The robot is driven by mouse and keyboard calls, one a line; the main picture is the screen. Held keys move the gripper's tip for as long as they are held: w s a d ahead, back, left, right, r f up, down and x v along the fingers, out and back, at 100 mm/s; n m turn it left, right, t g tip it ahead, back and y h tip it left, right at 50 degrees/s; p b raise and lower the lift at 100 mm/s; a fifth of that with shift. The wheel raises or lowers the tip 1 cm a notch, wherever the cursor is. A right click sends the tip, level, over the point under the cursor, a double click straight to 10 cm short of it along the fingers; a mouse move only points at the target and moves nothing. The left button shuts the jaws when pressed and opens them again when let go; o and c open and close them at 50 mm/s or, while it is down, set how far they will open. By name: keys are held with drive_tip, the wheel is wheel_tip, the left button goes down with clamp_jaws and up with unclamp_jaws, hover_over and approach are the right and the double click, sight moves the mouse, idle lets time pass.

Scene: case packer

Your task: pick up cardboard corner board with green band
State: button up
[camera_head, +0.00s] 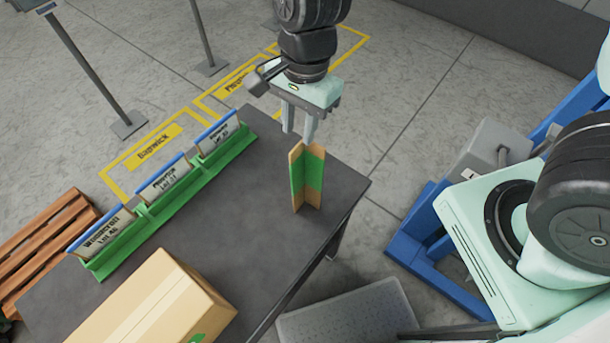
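The cardboard corner board with a green band (314,174) stands upright on the dark table, near its right edge. It is tan at its top and bottom, with green across the middle, and its two faces meet in an L-shape. My gripper (299,130) points downward just above or behind the top of the board. Its two fingers are apart, with a visible gap and nothing seen between them. The right fingertip overlaps the region near the board's top edge; I cannot tell whether it touches.
A cardboard box (150,305) sits at the table's front. A green rack (160,208) holds several labelled signs along the left edge. The dark table (245,240) is clear between box and board. A wooden pallet (45,245) lies left; a blue frame (425,225) stands right.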

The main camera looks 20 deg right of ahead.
sight(298, 144)
drive_tip(key=shift+s+a+f+p, duration=0.15)
drive_tip(key=shift+f+p, duration=0.2)
drive_tip(key=shift+f, duration=1)
drive_tip(key=shift+a+f+p, duration=0.1)
drive_tip(key=shift+f+p, duration=0.3)
drive_tip(key=shift+f, duration=0.9)
drive_tip(key=shift+s+a+f+p, duration=0.15)
drive_tip(key=shift+f+p, duration=0.2)
drive_tip(key=shift+f, duration=1)
clamp_jaws()
